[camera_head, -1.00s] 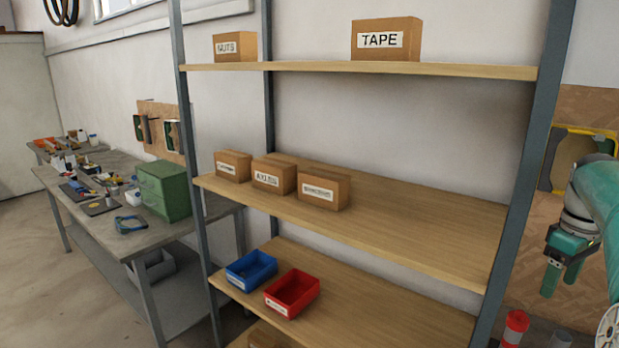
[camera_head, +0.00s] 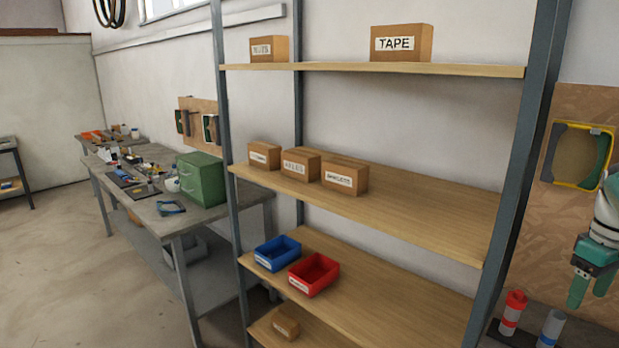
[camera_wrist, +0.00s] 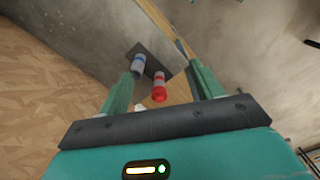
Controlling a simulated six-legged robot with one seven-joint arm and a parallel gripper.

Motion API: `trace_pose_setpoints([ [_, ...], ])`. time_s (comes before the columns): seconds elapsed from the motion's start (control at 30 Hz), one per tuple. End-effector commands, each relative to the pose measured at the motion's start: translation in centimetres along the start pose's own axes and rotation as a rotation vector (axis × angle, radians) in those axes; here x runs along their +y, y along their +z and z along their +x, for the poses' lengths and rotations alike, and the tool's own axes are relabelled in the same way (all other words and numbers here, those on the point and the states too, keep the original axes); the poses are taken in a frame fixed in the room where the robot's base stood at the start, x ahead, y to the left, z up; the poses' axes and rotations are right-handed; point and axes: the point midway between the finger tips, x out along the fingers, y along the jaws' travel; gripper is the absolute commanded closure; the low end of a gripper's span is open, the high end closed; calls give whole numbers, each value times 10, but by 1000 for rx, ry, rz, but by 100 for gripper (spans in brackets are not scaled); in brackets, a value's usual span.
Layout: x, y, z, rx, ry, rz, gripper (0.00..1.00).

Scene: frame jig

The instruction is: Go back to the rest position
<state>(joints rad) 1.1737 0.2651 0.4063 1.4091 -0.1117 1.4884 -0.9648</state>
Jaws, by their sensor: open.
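My gripper (camera_head: 590,290) is at the right edge of the head view, pointing down, its teal fingers apart with nothing between them. In the wrist view my gripper (camera_wrist: 162,92) shows two spread fingers. A red bottle (camera_wrist: 159,88) and a grey-blue bottle (camera_wrist: 138,64) stand on a dark base beyond the fingers, apart from them. In the head view the red bottle (camera_head: 513,312) and the grey-blue bottle (camera_head: 551,328) are below and to the left of the gripper.
A shelf unit (camera_head: 400,205) holds cardboard boxes (camera_head: 344,176), a blue bin (camera_head: 277,253) and a red bin (camera_head: 314,274). A workbench (camera_head: 190,215) with a green drawer box (camera_head: 201,180) stands at left. A yellow-edged frame (camera_head: 578,155) hangs on the right panel. Floor (camera_head: 70,270) at left is clear.

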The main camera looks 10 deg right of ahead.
Motion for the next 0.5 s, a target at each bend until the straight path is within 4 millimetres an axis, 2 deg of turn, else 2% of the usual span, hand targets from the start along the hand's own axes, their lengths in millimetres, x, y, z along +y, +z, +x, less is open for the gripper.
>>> trace_pose_setpoints([
  [0.03,-14,-11,-3,-1,14,-10,34],
  [0.1,-28,-21,-5,-1,31,-6,34],
  [0.27,-65,-40,-8,3,69,4,34],
  [0.37,-94,-52,-10,13,98,9,34],
  [0.47,-130,-62,-11,33,131,19,34],
  [0.5,-147,-64,-12,45,145,24,34],
])
